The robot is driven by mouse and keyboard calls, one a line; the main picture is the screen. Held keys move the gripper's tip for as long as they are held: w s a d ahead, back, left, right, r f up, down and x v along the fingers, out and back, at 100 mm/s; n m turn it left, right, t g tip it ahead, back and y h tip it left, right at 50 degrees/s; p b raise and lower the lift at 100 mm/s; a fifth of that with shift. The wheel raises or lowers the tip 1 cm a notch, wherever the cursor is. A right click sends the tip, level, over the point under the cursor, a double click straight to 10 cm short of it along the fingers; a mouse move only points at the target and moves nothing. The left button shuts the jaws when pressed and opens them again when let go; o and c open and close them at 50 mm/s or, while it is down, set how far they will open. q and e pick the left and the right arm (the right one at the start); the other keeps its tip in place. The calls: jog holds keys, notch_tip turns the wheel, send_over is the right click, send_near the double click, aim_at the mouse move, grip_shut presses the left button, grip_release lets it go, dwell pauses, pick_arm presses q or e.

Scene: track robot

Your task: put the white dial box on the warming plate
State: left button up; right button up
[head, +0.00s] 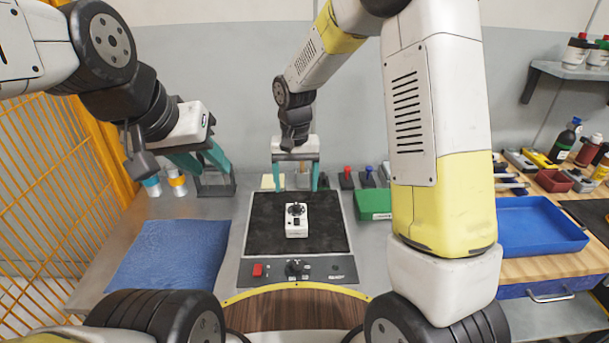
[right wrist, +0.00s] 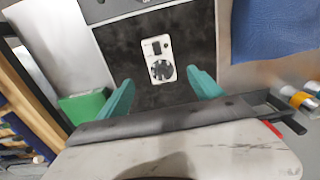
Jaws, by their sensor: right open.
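The white dial box (head: 297,221) rests on the black surface of the warming plate (head: 265,240), near its middle, with its black dial facing up. In the right wrist view the box (right wrist: 151,47) lies on the black plate (right wrist: 118,60), beyond and between the fingertips. My right gripper (head: 295,188) is open and empty. Its teal fingers point down at the plate's back edge, apart from the box. The right wrist view shows the open fingers (right wrist: 160,80) with nothing between them. My left gripper (head: 213,168) is open and empty, raised at the left above the back of the table.
A blue cloth (head: 170,258) lies left of the plate. A green box (head: 373,203) stands to its right. The control strip (head: 330,271) with a red switch is at the front. A blue tray (head: 540,226) sits on the right bench. My right arm hides part of the table.

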jog(key=s+d+r+t+y, duration=0.1)
jog(key=s+d+r+t, duration=0.2)
jog(key=s+d+r, duration=0.4)
jog(key=s+d+r+t+y, duration=0.1)
jog(key=s+d+r+t, duration=0.2)
jog(key=s+r, duration=0.9)
jog(key=s+d, duration=0.1)
jog(key=d, duration=0.2)
jog(key=shift+d+r+n, duration=0.15)
jog(key=shift+d+n, duration=0.15)
jog(key=shift+d, duration=0.1)
